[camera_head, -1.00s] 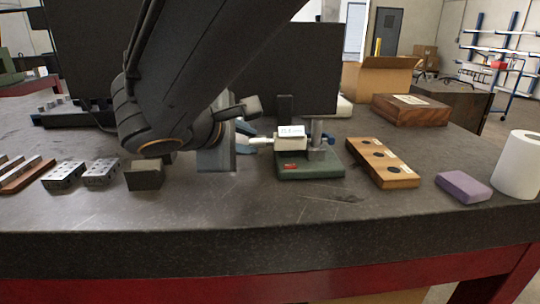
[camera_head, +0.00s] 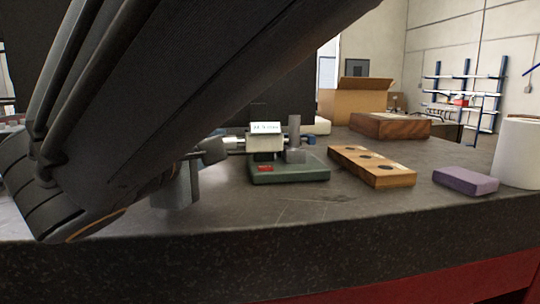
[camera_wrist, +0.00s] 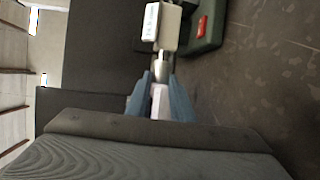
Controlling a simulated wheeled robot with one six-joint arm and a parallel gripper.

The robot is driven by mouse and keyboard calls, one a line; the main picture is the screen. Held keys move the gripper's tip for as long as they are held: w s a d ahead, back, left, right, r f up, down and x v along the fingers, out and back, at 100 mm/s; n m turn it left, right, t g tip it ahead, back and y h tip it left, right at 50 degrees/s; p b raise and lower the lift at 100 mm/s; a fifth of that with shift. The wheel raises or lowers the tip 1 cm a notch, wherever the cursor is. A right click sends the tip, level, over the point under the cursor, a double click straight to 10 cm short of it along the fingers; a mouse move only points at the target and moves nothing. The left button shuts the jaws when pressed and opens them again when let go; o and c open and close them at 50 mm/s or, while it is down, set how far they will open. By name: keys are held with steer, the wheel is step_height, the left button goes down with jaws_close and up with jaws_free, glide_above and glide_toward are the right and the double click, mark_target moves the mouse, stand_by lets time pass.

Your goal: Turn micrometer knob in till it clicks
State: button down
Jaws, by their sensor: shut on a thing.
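The micrometer (camera_head: 265,141) has a white body with a small display and sits in a stand with a green base (camera_head: 290,174) on the bench. Its silver barrel points left toward my arm. In the wrist view the micrometer body (camera_wrist: 168,28) is at the top, with the barrel and pale knob (camera_wrist: 160,98) running down from it. My gripper (camera_wrist: 160,92) has blue fingers on both sides of the knob and is shut on it. In the head view my arm hides the fingers and most of the knob.
A wooden block with dark round holes (camera_head: 372,167), a purple block (camera_head: 465,181) and a white roll (camera_head: 519,153) lie to the right. A wooden box (camera_head: 390,126) and an open cardboard box (camera_head: 352,106) stand behind. Bare bench lies in front of the stand.

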stand_by(0.4)
steer(key=c, duration=1.6)
jaws_free()
steer(key=shift+o, duration=0.2)
steer(key=shift+s+a+r, duration=0.15)
steer(key=shift+s+a, duration=0.05)
steer(key=shift+s, duration=1.1)
steer(key=shift+s+a+r, duration=0.1)
steer(key=shift+s+a, duration=0.1)
steer(key=shift+s, duration=1.05)
steer(key=shift+s+a+r, duration=0.15)
steer(key=shift+s+a, duration=0.05)
steer(key=shift+s, duration=1.1)
